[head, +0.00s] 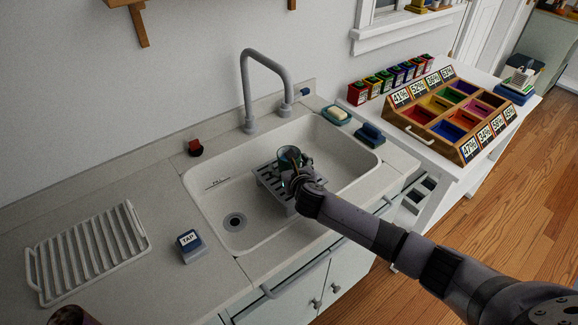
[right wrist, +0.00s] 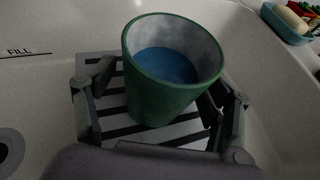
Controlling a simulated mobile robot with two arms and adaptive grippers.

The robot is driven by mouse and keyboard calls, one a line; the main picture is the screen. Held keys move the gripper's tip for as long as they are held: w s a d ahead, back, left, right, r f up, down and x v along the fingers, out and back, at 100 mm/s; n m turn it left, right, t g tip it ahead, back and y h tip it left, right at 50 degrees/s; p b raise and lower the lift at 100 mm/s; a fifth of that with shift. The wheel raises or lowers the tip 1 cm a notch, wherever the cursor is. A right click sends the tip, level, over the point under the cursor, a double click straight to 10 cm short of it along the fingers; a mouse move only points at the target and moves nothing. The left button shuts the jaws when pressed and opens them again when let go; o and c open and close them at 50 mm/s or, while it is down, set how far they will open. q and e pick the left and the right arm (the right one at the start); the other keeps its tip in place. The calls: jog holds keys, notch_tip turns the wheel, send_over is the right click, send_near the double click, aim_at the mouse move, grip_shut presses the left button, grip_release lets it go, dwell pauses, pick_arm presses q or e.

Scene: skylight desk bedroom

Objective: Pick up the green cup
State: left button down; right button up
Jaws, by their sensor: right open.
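The green cup (right wrist: 160,98) stands upright on a grey slatted rack in the sink, with a blue surface inside it, in the right wrist view. In the head view the cup (head: 288,156) shows just beyond my right gripper, partly hidden by it. My right gripper (right wrist: 158,105) is open, with one finger on each side of the cup; I cannot tell whether they touch it. The gripper also shows low over the rack in the head view (head: 293,172). My left gripper is not in view.
The slatted rack (head: 268,183) sits in the white sink (head: 217,205), under a grey tap (head: 246,90). A soap dish (head: 337,114) is on the rim. A wire rack (head: 85,250) and a labelled block (head: 190,246) lie on the left counter. A bin organiser (head: 470,150) stands right.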

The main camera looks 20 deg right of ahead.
jog(key=shift+c, duration=0.5)
jog(key=c, duration=1.3)
